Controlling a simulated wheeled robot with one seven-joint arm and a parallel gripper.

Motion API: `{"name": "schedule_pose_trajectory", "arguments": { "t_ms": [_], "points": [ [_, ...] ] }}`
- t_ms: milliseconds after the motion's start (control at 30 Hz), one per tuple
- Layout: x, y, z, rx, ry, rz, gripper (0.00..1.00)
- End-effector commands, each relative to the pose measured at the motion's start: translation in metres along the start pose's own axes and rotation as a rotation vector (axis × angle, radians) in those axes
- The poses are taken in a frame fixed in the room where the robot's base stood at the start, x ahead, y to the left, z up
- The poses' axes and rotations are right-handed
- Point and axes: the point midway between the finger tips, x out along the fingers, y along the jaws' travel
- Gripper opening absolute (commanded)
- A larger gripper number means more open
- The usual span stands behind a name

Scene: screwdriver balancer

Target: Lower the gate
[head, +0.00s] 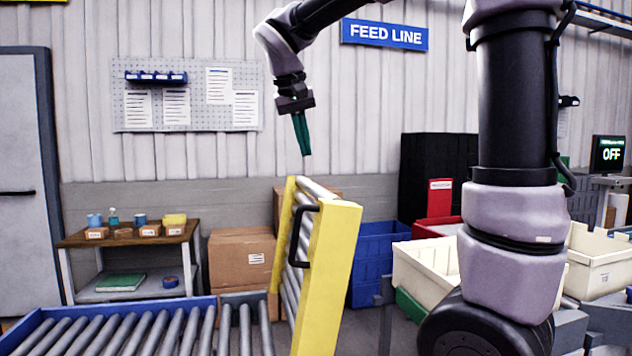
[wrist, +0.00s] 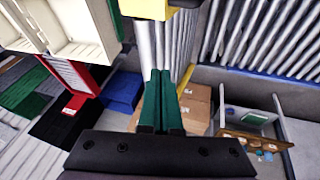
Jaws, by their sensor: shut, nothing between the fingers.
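The gate (head: 338,270) is a yellow-framed section of rollers standing raised, close to upright and slightly tilted, beside the end of the roller conveyor. A black handle (head: 299,236) is on its side facing the head camera. My gripper (head: 306,153) has green fingers pointing down, just above the gate's top end and apart from the handle. It is shut and empty. In the wrist view the green fingers (wrist: 161,75) lie together, with the gate's rollers (wrist: 165,45) and a piece of its yellow frame (wrist: 150,8) beyond them.
The blue-edged roller conveyor (head: 120,333) runs along the lower left. Cardboard boxes (head: 240,262) and a small shelf table (head: 125,240) stand behind it. Blue bins (head: 376,250) and cream bins (head: 425,265) are right of the gate. A screen (head: 609,154) reads OFF.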

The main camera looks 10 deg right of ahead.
Motion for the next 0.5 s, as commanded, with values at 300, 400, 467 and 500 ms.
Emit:
{"name": "schedule_pose_trajectory", "arguments": {
  "t_ms": [300,400,467,500],
  "points": [
    [-0.008,-0.043,-0.033,-0.018,0.044,0.123,0.00],
    [0.001,-0.041,-0.034,-0.018,0.044,0.126,0.00],
    [0.010,-0.040,-0.034,-0.019,0.043,0.125,0.00],
    [0.017,-0.039,-0.033,-0.019,0.041,0.125,0.00]
  ]
}}
